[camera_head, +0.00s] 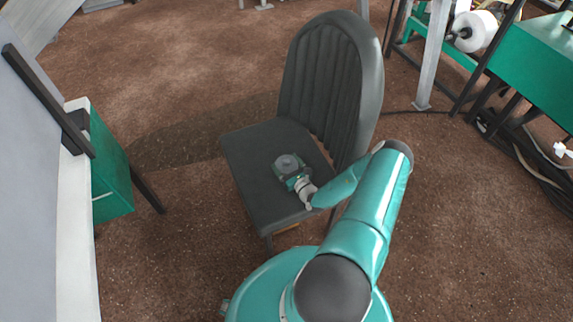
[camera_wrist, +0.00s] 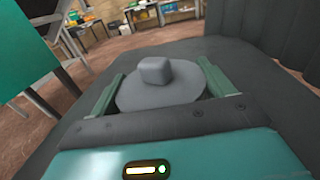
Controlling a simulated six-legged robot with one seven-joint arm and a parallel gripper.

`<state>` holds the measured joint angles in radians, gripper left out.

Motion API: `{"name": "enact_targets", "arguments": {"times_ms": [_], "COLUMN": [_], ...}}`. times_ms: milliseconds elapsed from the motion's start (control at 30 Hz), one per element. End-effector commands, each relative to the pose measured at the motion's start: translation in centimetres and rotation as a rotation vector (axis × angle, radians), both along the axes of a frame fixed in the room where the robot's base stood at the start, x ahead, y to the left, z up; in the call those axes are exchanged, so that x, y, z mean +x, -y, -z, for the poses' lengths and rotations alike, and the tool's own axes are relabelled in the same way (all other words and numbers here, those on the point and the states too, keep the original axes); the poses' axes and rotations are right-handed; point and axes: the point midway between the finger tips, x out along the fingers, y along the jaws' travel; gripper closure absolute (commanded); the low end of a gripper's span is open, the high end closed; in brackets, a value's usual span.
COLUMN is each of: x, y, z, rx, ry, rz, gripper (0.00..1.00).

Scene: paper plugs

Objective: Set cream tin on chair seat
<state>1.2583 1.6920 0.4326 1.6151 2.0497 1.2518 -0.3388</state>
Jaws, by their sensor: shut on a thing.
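The cream tin (camera_head: 288,162) looks grey here, with a round, wide top and a small raised knob. It is over the dark grey chair seat (camera_head: 250,160), near the seat's middle. I cannot tell whether its base touches the seat. In the wrist view the tin (camera_wrist: 160,92) sits upright between the two green fingers. My gripper (camera_head: 290,172) is shut on it, one finger on each side; the wrist view also shows my gripper (camera_wrist: 160,84). The tin's lower part is hidden.
The chair's ribbed backrest (camera_head: 330,85) rises behind and right of the tin. A green box (camera_head: 108,170) and a pale panel stand at the left. Green machinery with a white roll (camera_head: 475,30) is at the upper right. Brown floor surrounds the chair.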

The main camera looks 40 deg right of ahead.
Motion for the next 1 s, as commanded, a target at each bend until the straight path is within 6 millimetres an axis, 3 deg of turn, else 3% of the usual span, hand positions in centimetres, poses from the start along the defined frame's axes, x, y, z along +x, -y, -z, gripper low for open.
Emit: {"name": "enact_targets", "arguments": {"times_ms": [100, 133, 200, 233, 567, 1000], "x": [0.1, 0.1, 0.1, 0.1, -0.5, -9.0], "y": [0.0, 0.0, 0.0, 0.0, 0.0, -1.1], "z": [0.2, 0.2, 0.2, 0.2, 0.0, 0.0], "rx": [0.000, -0.001, -0.001, -0.001, 0.000, 0.000], "ry": [0.000, 0.000, 0.000, 0.000, -0.001, -0.001], "rz": [0.001, 0.000, 0.000, 0.000, 0.001, 0.003], "gripper": [0.44, 0.15, 0.02, 0.00, 0.00, 0.00]}}
